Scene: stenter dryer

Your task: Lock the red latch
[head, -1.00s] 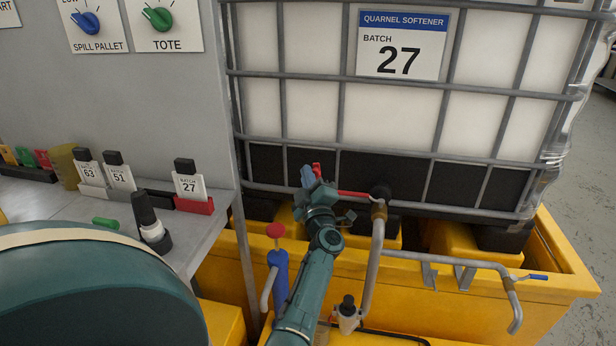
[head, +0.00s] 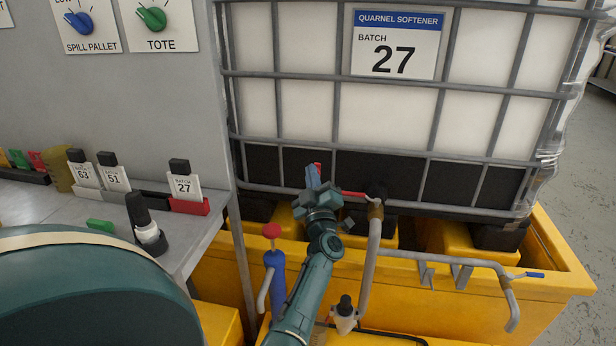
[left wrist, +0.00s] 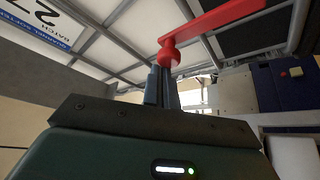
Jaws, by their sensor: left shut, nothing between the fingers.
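A red latch lever (head: 352,194) shows in the head view beside the upper end of a grey pipe, in front of the caged tote. A small red piece (head: 317,167) shows just behind my fingertips. In the left wrist view the red latch (left wrist: 225,27) has a round hub and a flat arm running up to the right. My left gripper (head: 313,176) is shut and empty, its fingers pointing up by the latch. In the left wrist view its fingertips (left wrist: 163,76) are just below the hub; I cannot tell whether they touch it. My right gripper is not in view.
The caged tote (head: 473,119) labelled batch 27 stands in a yellow spill pallet (head: 460,303). A blue pump with a red knob (head: 271,231) is left of my arm. A pipe with a blue handle (head: 535,275) runs right. A bench (head: 60,213) with batch tags is at left.

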